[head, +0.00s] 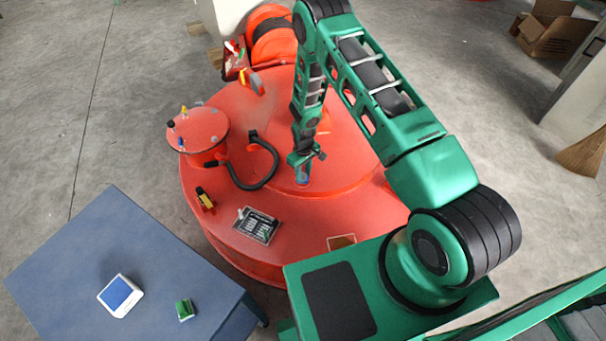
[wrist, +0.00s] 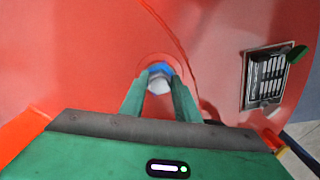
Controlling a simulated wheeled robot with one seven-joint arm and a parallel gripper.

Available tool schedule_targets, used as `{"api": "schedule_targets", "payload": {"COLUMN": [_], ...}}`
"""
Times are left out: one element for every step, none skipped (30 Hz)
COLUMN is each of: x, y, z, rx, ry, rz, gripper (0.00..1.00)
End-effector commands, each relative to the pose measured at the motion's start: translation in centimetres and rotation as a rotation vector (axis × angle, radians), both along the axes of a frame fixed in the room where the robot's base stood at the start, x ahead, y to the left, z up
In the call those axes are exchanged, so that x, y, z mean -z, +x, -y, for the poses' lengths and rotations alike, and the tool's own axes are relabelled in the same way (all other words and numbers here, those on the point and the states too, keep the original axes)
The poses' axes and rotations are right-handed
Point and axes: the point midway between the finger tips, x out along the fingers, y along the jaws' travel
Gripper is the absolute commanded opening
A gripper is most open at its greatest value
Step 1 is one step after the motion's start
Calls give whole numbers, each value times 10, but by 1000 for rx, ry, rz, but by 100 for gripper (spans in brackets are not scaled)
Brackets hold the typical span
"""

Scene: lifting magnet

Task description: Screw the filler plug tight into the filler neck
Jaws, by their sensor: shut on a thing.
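The filler plug (wrist: 160,84) shows between my fingers in the wrist view as a pale head with blue around its far edge. My gripper (wrist: 160,79) points down at the red magnet top and is shut on the plug. In the head view my gripper (head: 303,165) is over the raised middle of the magnet, with a bit of blue just under the fingertips. The filler neck is mostly hidden by the plug and fingers; a faint round outline surrounds the spot. I cannot tell how deep the plug sits.
The red magnet (head: 222,233) carries a round junction box (head: 198,128), a black cable (head: 262,175) and a data plate (head: 256,225). A blue table (head: 65,265) at lower left holds a white-and-blue device (head: 121,296) and a small green block (head: 184,310). A cable reel (head: 272,40) stands behind.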

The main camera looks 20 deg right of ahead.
Motion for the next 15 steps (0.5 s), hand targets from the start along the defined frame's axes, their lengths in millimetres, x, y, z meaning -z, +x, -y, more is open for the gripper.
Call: {"api": "schedule_targets", "payload": {"x": [1,1,1,1,1,1,1,1,1,1,1,1,1,1,1], "y": [-2,-2,-2,-2,-2,-2,-2,-2,-2,-2,-2,-2,-2,-2,-2], "z": [-1,-1,-1,-2,-2,-2,-2,-3,-3,-3,-3,-3,-3,-3,-3], "rx": [28,54,97,133,170,217,251,282,317,339,357,373,382,387,389], "ry": [1,2,2,2,3,2,2,3,3,3,2,2,1,1,1], "rz": [-4,-4,-4,-4,-5,-4,-4,-4,-4,-4,-4,-4,-3,-3,-3], "gripper": [11,11,11,11,11,11,11,11,11,11,11,11,11,11,11]}}
